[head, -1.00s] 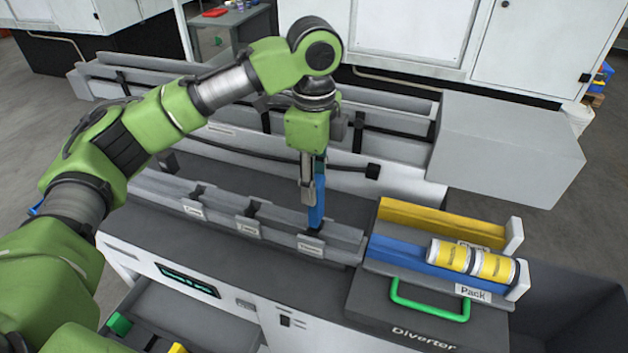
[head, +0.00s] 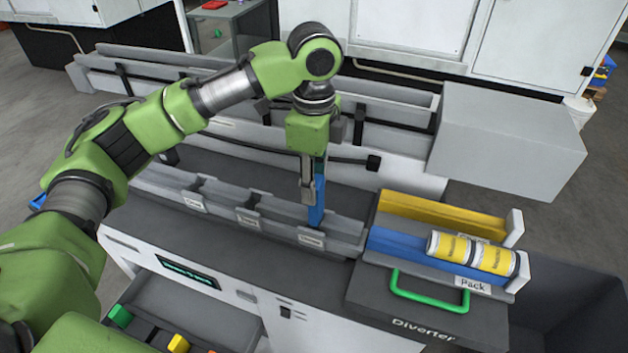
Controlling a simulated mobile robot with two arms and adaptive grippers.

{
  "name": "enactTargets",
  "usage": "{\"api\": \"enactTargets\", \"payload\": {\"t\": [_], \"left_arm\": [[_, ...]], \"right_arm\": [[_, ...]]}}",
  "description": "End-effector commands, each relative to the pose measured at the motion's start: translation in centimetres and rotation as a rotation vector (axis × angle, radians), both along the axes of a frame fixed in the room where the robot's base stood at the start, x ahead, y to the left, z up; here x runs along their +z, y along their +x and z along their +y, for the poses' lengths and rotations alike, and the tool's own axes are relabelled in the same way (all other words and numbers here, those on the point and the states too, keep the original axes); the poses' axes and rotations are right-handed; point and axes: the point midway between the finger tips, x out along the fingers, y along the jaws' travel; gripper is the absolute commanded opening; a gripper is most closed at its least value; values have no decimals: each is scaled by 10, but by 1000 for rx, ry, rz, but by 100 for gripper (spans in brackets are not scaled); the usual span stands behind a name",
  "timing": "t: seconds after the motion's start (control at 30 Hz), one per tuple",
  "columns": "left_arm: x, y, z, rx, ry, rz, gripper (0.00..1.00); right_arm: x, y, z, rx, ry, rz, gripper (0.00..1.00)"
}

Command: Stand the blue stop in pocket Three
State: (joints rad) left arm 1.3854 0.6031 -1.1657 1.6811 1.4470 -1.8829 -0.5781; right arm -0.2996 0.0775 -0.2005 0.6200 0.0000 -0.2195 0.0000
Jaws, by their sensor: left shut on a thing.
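My left gripper (head: 308,190) is shut on the blue stop (head: 318,203), a narrow upright blue bar, and points straight down. The stop's lower end is at the grey rail (head: 275,222), just behind the rightmost of its three label plates (head: 311,238), which seems to read Three. The plate and the rail's front wall hide the foot of the stop, so I cannot tell if it touches the pocket floor. The other two label plates, at the left (head: 193,204) and middle (head: 247,220), mark pockets with no blue stop showing. My right gripper is not in view.
To the right is the diverter, with a yellow lane (head: 435,215), a blue lane (head: 395,243) holding yellow-and-white cans (head: 470,252), and a green handle (head: 425,298). A drawer (head: 205,310) with coloured blocks is at lower left. A grey box (head: 508,140) stands behind.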

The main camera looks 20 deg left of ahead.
Motion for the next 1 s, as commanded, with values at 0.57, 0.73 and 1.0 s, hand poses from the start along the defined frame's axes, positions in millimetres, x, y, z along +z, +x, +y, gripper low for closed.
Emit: {"api": "enactTargets", "payload": {"t": [0.57,0.73,1.0], "left_arm": [[-18,0,0,0,0,0,0],[-22,0,0,0,0,0,0],[-22,1,0,0,0,0,0]], "right_arm": [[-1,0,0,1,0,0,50],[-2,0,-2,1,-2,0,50],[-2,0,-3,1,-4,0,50]]}}
